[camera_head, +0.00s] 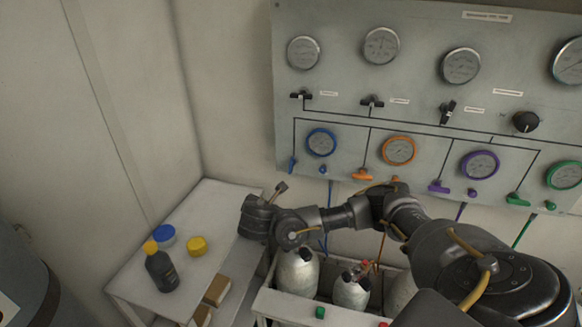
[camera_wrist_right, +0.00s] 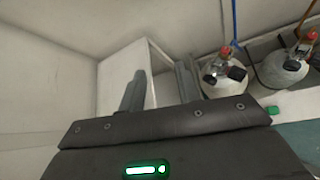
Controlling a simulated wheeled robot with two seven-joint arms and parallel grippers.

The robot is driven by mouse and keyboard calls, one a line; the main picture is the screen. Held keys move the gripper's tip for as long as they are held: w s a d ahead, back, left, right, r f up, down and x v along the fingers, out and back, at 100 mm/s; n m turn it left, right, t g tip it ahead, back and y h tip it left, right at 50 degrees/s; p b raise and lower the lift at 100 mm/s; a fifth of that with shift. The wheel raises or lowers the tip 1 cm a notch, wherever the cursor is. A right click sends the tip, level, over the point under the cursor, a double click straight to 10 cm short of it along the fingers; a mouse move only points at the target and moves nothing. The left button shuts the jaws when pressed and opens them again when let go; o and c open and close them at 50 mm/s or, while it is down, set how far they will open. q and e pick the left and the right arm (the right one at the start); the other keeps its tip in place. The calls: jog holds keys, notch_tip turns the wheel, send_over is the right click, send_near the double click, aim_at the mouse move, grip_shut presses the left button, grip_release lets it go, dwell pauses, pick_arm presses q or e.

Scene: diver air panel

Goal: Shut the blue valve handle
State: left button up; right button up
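The blue valve handle (camera_head: 292,165) is on the grey panel (camera_head: 340,120), at the left end of the lower row, beside and below the blue-ringed gauge (camera_head: 321,143). It looks to point roughly downward. My right gripper (camera_head: 279,190) is just below and left of the handle in the head view, above the white side table, and touches nothing visible. In the right wrist view its two fingers (camera_wrist_right: 160,88) stand apart with nothing between them. The handle is not seen in the right wrist view. My left gripper is out of view.
The side table (camera_head: 205,225) holds a dark bottle (camera_head: 162,270), a blue-lidded jar (camera_head: 164,235) and a yellow lid (camera_head: 197,246). White cylinders (camera_head: 298,272) stand in a rack below the panel. Orange (camera_head: 362,174), purple (camera_head: 438,186) and green (camera_head: 517,199) handles lie further right.

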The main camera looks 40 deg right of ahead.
aim_at(291, 167)
jog(key=w+d+r+n+h, duration=0.1)
jog(key=w+d+r+h, duration=0.15)
jog(key=d+r, duration=0.55)
jog(key=shift+h, duration=0.35)
jog(key=p+x, duration=0.1)
jog(key=x, duration=0.2)
jog(key=p+x, duration=0.1)
jog(key=x, duration=0.2)
jog(key=f+p+x, duration=0.1)
jog(key=x, duration=0.2)
jog(key=shift+s+d+f, duration=0.1)
jog(key=shift+d+f, duration=0.05)
jog(key=shift+x, duration=0.95)
grip_shut()
